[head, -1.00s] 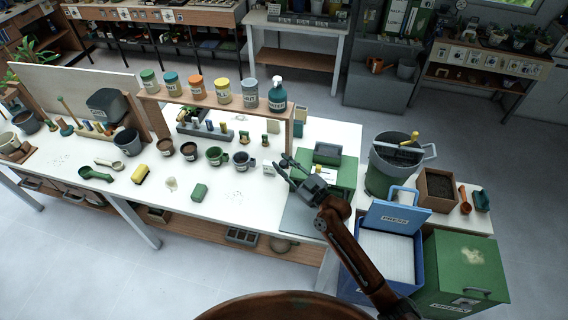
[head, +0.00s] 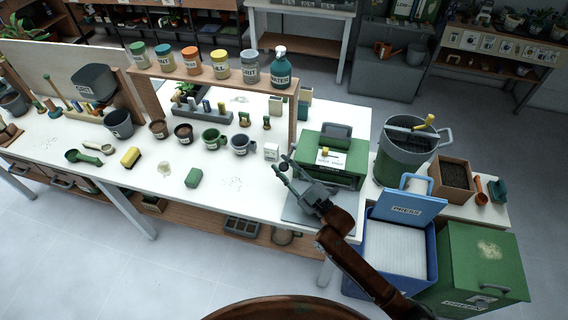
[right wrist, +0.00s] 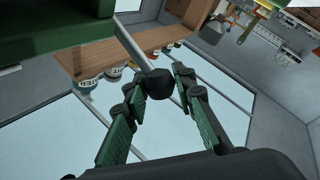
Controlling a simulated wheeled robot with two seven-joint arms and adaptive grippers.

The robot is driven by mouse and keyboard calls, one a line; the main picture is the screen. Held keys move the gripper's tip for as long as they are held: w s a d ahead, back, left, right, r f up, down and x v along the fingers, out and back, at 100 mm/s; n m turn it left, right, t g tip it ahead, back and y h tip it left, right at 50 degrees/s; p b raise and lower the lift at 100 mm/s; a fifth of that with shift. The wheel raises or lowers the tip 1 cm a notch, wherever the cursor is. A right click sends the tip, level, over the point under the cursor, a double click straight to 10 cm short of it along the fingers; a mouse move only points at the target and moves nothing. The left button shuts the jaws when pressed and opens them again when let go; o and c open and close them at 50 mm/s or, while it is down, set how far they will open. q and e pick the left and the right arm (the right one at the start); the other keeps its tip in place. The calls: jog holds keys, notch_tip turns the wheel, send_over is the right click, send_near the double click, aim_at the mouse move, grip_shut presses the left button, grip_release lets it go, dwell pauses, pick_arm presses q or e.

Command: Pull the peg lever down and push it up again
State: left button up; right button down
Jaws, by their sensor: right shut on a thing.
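The green machine (head: 335,172) stands at the right end of the white bench, with a white label and a small yellow piece on its front. In the right wrist view a thin grey lever rod (right wrist: 133,48) ends in a black knob (right wrist: 158,83). My right gripper (head: 284,168) is at the machine's front left side. In the right wrist view its fingers (right wrist: 164,86) are closed around the knob. In the head view the lever is too small and covered to make out. My left gripper is not in view.
A shelf (head: 215,77) with several labelled pots stands left of the machine. To the right are a grey-green bucket (head: 402,155), a blue bin (head: 398,255) with a raised lid and a green box (head: 475,262). The bench front holds a green block (head: 193,178).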

jog(key=shift+f, duration=0.3)
jog(key=c, duration=1.9)
grip_release()
jog(key=shift+c, duration=0.2)
jog(key=o, duration=0.4)
jog(key=shift+r, duration=0.15)
jog(key=shift+c, duration=0.2)
jog(key=shift+s+d+f, duration=0.2)
jog(key=shift+s+d, duration=0.1)
jog(key=shift+s, duration=0.05)
jog(key=s+d, duration=0.8)
jog(key=s, duration=0.1)
jog(key=shift+s, duration=0.15)
jog(key=shift+c, duration=0.4)
